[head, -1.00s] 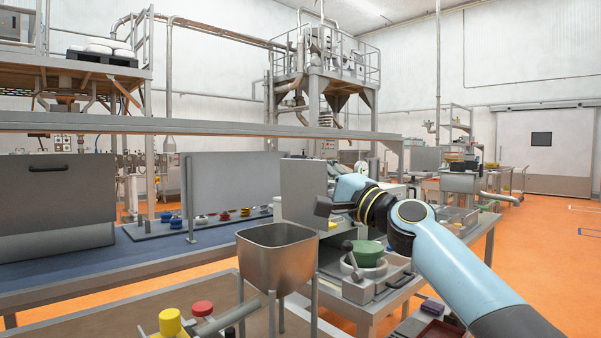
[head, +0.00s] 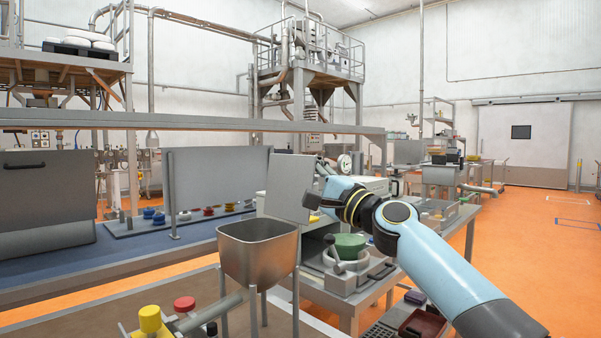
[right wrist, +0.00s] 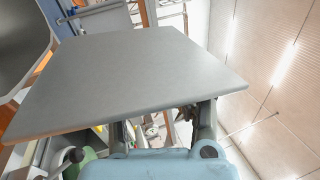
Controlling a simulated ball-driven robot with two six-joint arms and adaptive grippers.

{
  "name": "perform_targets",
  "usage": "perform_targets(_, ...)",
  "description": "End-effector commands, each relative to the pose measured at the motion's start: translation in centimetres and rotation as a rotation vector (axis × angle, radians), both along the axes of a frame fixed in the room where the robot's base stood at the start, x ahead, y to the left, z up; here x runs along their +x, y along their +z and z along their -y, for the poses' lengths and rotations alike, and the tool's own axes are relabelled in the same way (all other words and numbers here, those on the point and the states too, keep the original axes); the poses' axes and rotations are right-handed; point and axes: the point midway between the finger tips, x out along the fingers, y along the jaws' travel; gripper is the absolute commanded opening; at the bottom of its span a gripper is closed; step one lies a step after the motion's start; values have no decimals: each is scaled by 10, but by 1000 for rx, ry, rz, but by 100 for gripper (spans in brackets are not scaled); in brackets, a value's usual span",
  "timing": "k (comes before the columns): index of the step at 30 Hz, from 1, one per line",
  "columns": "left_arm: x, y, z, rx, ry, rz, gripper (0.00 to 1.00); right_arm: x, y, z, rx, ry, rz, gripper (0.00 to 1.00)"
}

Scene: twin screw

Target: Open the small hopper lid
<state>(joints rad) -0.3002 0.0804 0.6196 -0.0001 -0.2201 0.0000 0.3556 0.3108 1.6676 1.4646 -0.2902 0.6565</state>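The small steel hopper (head: 258,255) stands on thin legs in the middle foreground of the head view, with its top open. A flat grey panel that looks like its lid (head: 291,188) stands upright above the hopper's right rear side. I cannot tell whether it is joined to the hopper. My right gripper (head: 312,201) is at the panel's right edge. In the right wrist view the panel (right wrist: 130,80) fills much of the picture and hides the fingertips, so their opening and any grip cannot be told. My left gripper is out of view.
Yellow (head: 150,318) and red (head: 185,304) knobs are at the near left of the hopper. A green bowl (head: 349,246) sits on the bench equipment below my right arm. A long blue-topped table (head: 60,270) with a grey upright panel (head: 215,185) lies behind.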

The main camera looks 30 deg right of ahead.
Motion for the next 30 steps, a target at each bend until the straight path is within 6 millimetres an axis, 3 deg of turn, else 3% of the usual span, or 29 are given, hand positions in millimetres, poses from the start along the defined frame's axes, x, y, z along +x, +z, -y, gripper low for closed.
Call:
perform_targets(4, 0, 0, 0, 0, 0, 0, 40, 0, 2, 0, 2, 1, 3, 47)
perform_targets(14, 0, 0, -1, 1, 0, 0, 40, -5, 2, 1, 2, 0, 7, 47)
perform_targets(24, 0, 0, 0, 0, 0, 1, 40, -56, -16, 18, 0, -1, 4, 47)
perform_targets(30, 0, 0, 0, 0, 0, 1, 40, -68, -20, 22, 2, -2, 4, 47)
